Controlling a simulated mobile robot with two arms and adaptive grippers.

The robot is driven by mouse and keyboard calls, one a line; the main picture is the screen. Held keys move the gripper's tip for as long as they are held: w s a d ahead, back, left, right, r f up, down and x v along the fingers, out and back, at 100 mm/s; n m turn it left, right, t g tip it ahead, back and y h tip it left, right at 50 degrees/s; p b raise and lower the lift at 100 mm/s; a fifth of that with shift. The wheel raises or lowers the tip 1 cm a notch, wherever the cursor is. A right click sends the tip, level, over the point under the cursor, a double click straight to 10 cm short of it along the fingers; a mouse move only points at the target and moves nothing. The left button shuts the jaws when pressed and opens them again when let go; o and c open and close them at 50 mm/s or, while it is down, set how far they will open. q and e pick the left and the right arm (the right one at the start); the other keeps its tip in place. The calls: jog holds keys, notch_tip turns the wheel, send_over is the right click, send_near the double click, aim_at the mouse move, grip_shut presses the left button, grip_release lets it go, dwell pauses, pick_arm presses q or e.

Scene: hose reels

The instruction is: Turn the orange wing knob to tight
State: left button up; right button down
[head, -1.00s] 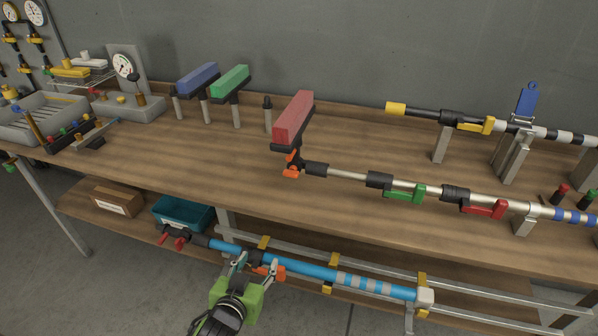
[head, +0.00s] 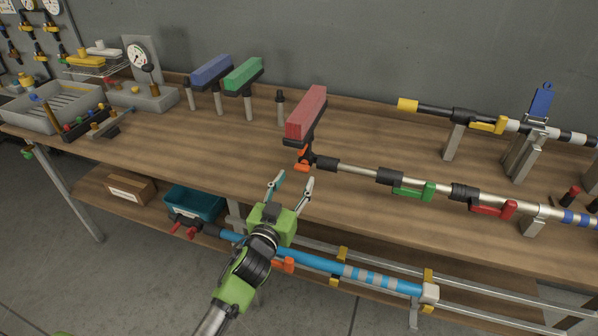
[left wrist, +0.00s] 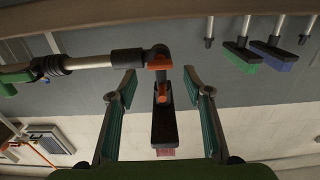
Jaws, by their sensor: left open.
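The orange wing knob (head: 302,166) is at the joint between the red brush head (head: 307,112) and the silver pole (head: 360,172). My left gripper (head: 296,178) is open and empty, just in front of and below the knob, with its fingers pointing toward it. In the left wrist view the joint's orange parts (left wrist: 162,94) show between the two open fingers (left wrist: 159,76), with no finger visibly touching them. The dark brush head (left wrist: 164,128) hangs below the joint in that view. My right gripper is out of view.
The silver pole carries green (head: 412,191) and red (head: 492,209) clamp levers to the right. Blue (head: 211,70) and green (head: 243,74) brushes stand behind. A blue pole (head: 345,268) lies below, in front of the bench. The bench top (head: 200,145) left of the knob is clear.

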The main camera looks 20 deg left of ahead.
aim_at(301, 170)
pick_arm(q)
jog(key=shift+w, duration=2)
jog(key=shift+c, duration=0.4)
jog(key=c, duration=1)
jog(key=shift+c, duration=0.2)
